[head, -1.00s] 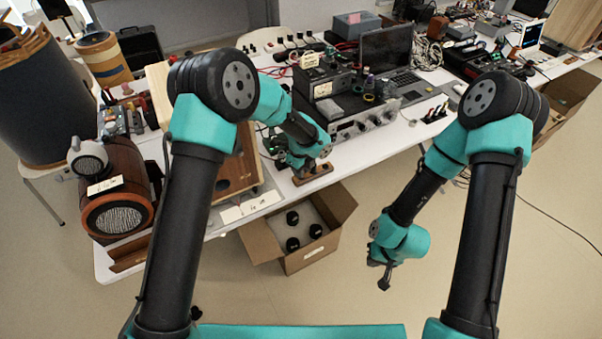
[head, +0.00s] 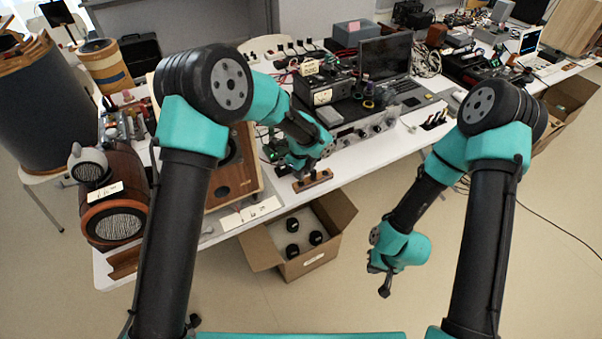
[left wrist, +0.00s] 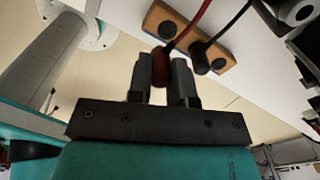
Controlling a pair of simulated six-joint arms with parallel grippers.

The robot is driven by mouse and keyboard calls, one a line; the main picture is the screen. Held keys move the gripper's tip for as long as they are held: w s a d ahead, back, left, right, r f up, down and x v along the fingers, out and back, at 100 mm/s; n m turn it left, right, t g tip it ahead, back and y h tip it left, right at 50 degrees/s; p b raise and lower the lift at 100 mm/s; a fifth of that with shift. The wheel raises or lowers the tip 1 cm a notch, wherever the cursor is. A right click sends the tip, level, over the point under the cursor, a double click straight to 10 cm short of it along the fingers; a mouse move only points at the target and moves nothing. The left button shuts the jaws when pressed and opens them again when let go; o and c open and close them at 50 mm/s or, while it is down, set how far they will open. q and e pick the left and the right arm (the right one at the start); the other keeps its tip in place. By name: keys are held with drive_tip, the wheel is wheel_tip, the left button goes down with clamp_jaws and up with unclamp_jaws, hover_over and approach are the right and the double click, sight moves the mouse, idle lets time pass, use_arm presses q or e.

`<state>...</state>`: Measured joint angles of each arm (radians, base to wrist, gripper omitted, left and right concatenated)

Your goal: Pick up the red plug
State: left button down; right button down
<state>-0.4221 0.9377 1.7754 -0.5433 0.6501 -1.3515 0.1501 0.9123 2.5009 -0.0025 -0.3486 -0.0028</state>
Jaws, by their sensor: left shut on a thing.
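The red plug (left wrist: 161,62) with its red lead is between the fingers of my left gripper (left wrist: 163,80) in the left wrist view. The gripper is shut on it. A wooden socket block (left wrist: 160,17) lies just beyond, and the plug overlaps its edge in that view; I cannot tell whether it touches. A black plug (left wrist: 200,58) with a dark lead is at the block, beside the fingers. In the head view my left gripper (head: 308,172) is over the wooden block, and the plug is too small to see. My right gripper (head: 381,279) hangs away from the table; its jaws are unclear.
A wooden speaker (head: 236,170) stands left of my left gripper. Electronic units (head: 325,85) and a laptop (head: 390,60) stand behind it. An open cardboard box (head: 300,265) with several black round things is on the floor in front of the table. The floor around my right gripper is clear.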

use_arm(q)
drive_tip(key=s+r, duration=0.1)
drive_tip(key=s, duration=1.4)
drive_tip(key=shift+r, duration=0.2)
drive_tip(key=shift+r, duration=0.15)
wheel_tip(320, 180, up, 36)
idle(1.9)
idle(0.3)
